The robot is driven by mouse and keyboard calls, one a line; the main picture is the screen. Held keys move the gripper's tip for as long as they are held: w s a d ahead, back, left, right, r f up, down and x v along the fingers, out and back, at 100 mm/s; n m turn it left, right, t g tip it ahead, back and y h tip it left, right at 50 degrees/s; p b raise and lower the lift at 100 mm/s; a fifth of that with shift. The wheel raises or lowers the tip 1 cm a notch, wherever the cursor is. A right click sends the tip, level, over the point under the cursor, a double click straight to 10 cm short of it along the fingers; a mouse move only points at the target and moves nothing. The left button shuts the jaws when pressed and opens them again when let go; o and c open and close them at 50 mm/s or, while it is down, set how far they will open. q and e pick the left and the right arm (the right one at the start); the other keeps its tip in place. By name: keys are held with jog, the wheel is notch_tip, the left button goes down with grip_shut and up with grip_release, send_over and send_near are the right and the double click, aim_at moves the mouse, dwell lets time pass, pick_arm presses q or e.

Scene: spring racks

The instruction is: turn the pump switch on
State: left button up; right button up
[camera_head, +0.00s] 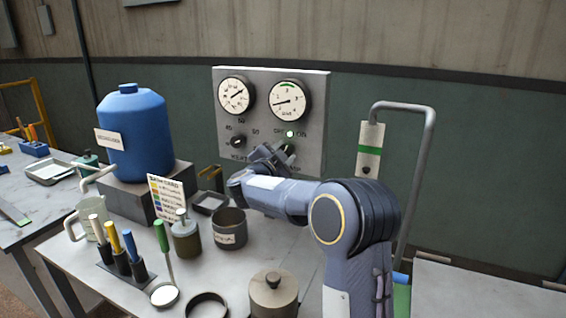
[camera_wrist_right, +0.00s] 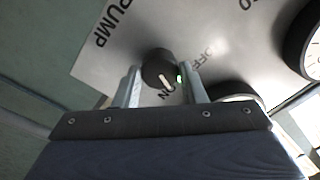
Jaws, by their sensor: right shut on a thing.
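The pump switch is a dark round knob (camera_wrist_right: 157,68) with a pale pointer line, on the grey control panel (camera_head: 265,75). In the right wrist view it sits between the two fingers of my right gripper (camera_wrist_right: 163,86), which is shut on it. The pointer line slants down and right, toward the ON lettering side. In the head view the gripper (camera_head: 284,155) reaches the panel's lower right and partly hides the knob and PUMP label. A small lamp (camera_head: 290,133) between OFF and ON glows green. My left gripper is out of view.
Two round gauges (camera_head: 236,95) (camera_head: 290,98) and another dark knob (camera_head: 238,142) are on the panel. A blue tank (camera_head: 133,135), a dark pot (camera_head: 229,230), a lidded jar (camera_head: 274,294) and several tools crowd the bench. A bent pipe (camera_head: 428,150) stands right of my arm.

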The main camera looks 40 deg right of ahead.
jog(key=shift+m+b, duration=0.8)
jog(key=shift+m, duration=0.3)
jog(key=o, duration=1)
jog(key=b+v, duration=0.1)
jog(key=v, duration=0.6)
jog(key=shift+s+a, duration=0.2)
jog(key=shift+a, duration=0.15)
